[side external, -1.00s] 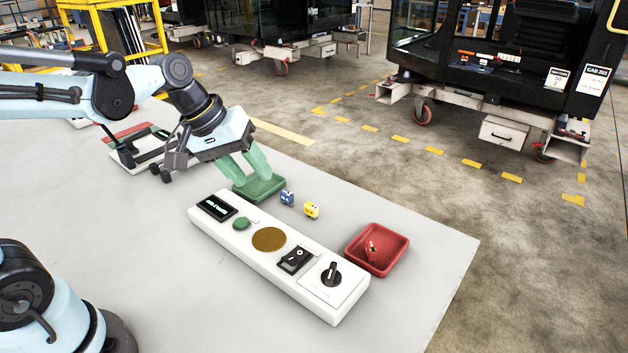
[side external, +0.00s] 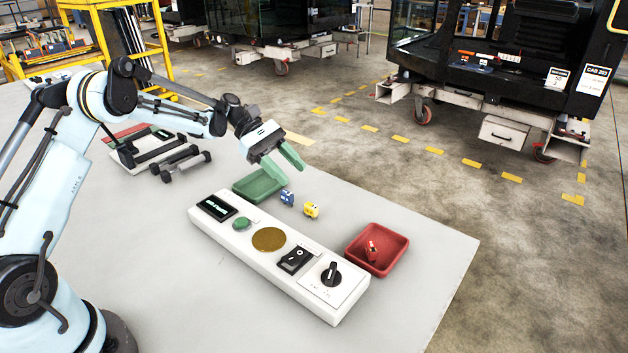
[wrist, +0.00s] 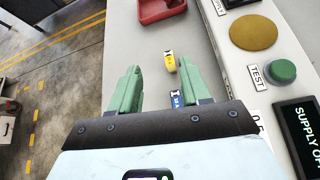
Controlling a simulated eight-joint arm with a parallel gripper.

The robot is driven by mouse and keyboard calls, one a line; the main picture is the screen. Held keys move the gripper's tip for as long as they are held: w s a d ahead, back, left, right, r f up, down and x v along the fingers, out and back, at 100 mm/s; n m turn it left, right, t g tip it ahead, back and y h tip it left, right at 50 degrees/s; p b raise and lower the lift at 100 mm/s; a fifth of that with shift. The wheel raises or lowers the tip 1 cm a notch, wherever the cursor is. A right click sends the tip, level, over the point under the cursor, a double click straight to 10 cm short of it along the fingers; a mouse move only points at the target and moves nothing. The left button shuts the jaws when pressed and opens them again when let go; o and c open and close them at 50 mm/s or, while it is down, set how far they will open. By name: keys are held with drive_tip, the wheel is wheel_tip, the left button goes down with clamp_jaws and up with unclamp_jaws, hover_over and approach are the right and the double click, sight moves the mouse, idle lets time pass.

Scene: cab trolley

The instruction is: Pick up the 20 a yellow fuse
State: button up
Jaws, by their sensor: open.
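The yellow fuse (side external: 311,210) stands on the grey table between the blue fuse and the red tray, beside the white panel. It also shows in the wrist view (wrist: 170,62), ahead of the fingertips and between their lines. My gripper (side external: 289,166) is open and empty, with green fingers, above the table near the blue fuse (side external: 287,197). In the wrist view my gripper (wrist: 165,80) has the blue fuse (wrist: 176,99) showing between its fingers, partly hidden by the gripper body.
A green tray (side external: 249,196) sits left of the fuses. A red tray (side external: 403,262) on the right holds a red fuse (side external: 372,249). The white panel (side external: 240,238) with a knob, buttons and display lies along the near side. The table's far edge is close behind the fuses.

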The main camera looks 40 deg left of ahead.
sight(308, 204)
drive_tip(key=f, duration=0.1)
drive_tip(key=a+f+h, duration=0.1)
drive_tip(key=a+f+n, duration=0.1)
drive_tip(key=shift+s+f+g+h, duration=0.15)
drive_tip(key=shift+f+g+h, duration=0.1)
drive_tip(key=shift+g+h, duration=0.05)
drive_tip(key=shift+x, duration=3.75)
clamp_jaws()
